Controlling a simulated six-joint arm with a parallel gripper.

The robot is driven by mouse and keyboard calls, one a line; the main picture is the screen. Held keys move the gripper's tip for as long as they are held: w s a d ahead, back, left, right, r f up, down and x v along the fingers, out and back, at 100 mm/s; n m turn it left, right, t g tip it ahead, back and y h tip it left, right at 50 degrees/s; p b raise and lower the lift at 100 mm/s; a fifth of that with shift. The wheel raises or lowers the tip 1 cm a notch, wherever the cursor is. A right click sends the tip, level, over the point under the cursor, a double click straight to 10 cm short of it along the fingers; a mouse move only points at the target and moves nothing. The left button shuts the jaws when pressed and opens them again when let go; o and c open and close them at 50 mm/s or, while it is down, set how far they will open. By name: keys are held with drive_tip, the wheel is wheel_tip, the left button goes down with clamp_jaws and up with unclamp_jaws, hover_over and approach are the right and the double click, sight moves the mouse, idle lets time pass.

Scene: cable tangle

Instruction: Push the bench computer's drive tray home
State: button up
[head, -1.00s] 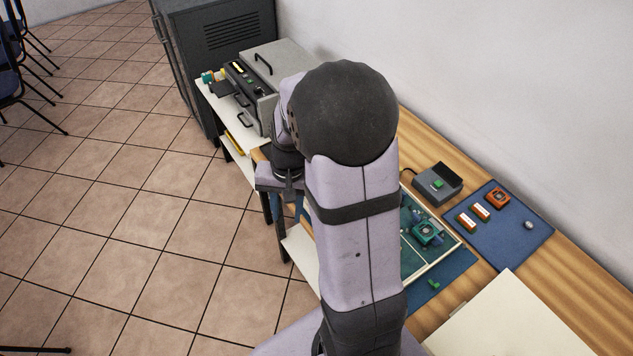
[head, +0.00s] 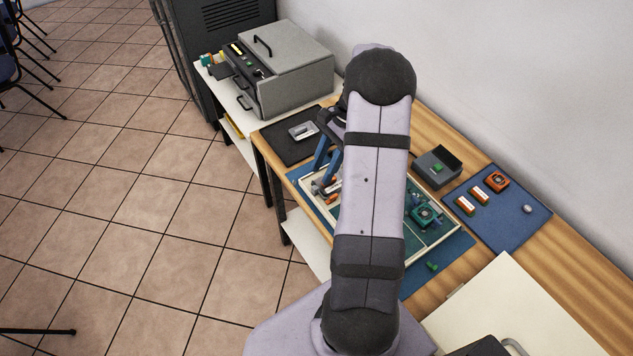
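An open, pale-framed computer case (head: 441,254) with a green board and a teal fan (head: 426,214) lies on a blue mat on the wooden bench. My arm covers its middle. At its far left end is a small grey and orange part (head: 326,188); I cannot tell whether this is the drive tray, or how far out it sits. My gripper (head: 323,172) points down just above that end, its two blue fingers apart with a gap between them. Its contact with the part cannot be made out.
A grey box with handles (head: 298,75) stands on a white table at the back left. A black mat (head: 281,143) holds a silver piece (head: 303,130). Right are a dark box with a green button (head: 437,167) and a blue mat (head: 512,218) with small parts. A wall bounds the right.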

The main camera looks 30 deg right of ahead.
sight(315, 187)
drive_tip(key=shift+p+x, duration=0.7)
drive_tip(key=shift+x, duration=2.25)
